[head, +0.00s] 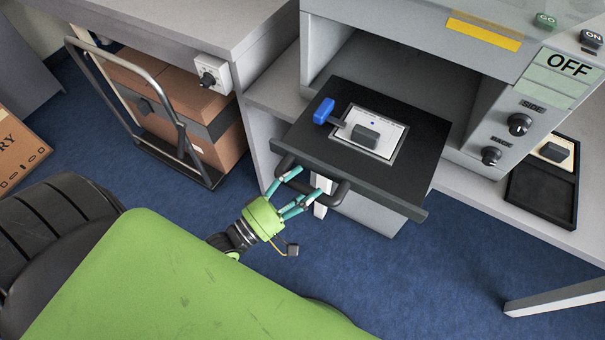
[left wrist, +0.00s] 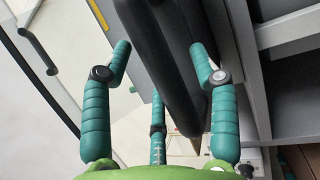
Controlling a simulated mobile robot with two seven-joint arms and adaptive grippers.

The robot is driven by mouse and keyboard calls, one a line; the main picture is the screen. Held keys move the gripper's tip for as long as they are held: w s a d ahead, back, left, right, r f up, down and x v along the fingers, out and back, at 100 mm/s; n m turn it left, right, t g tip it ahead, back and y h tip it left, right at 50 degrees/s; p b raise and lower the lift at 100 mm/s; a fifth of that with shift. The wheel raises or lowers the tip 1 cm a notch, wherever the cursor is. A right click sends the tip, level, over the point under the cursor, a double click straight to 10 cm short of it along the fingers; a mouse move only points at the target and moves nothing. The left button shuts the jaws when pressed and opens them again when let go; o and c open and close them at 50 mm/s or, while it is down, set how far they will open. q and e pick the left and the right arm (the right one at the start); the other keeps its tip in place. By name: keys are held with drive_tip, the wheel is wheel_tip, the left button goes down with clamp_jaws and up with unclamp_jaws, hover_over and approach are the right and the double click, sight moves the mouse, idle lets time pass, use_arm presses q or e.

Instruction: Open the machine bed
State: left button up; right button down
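The machine bed (head: 415,165) is a black tray that sticks out from the grey machine's opening in the head view. A dark bar handle (head: 337,194) is on its front edge. My left gripper (head: 312,178) is at this handle, with its teal fingers spread. In the left wrist view the handle (left wrist: 168,65) passes between the open fingers, and a gap shows on the left side. Contact on the right finger is unclear. My right gripper is not in view.
A blue-handled clamp (head: 323,111) and a grey block (head: 366,137) on a white plate sit on the bed. Knobs (head: 519,125) and an OFF display (head: 567,66) are at right. A cart with boxes (head: 176,100) stands left. A black tray (head: 540,196) lies right.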

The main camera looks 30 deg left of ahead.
use_arm(q)
drive_tip(key=v, duration=1.2)
drive_tip(key=shift+f, duration=0.15)
drive_tip(key=s+a+f+m+g+y, duration=0.1)
drive_tip(key=a+f+m+g+y, duration=0.2)
drive_tip(key=f, duration=1.1)
drive_tip(key=s+a+f+m+g+y, duration=0.1)
drive_tip(key=s+f+m+g+y, duration=0.15)
drive_tip(key=f+m+g, duration=0.75)
drive_tip(key=s+d+f+m+g+y, duration=0.1)
drive_tip(key=s+d+f+g+y, duration=0.2)
drive_tip(key=s+f, duration=1.1)
drive_tip(key=shift+s+d+f+m+g, duration=0.35)
drive_tip(key=shift+d+f+m+g, duration=0.1)
drive_tip(key=shift+f+g, duration=0.15)
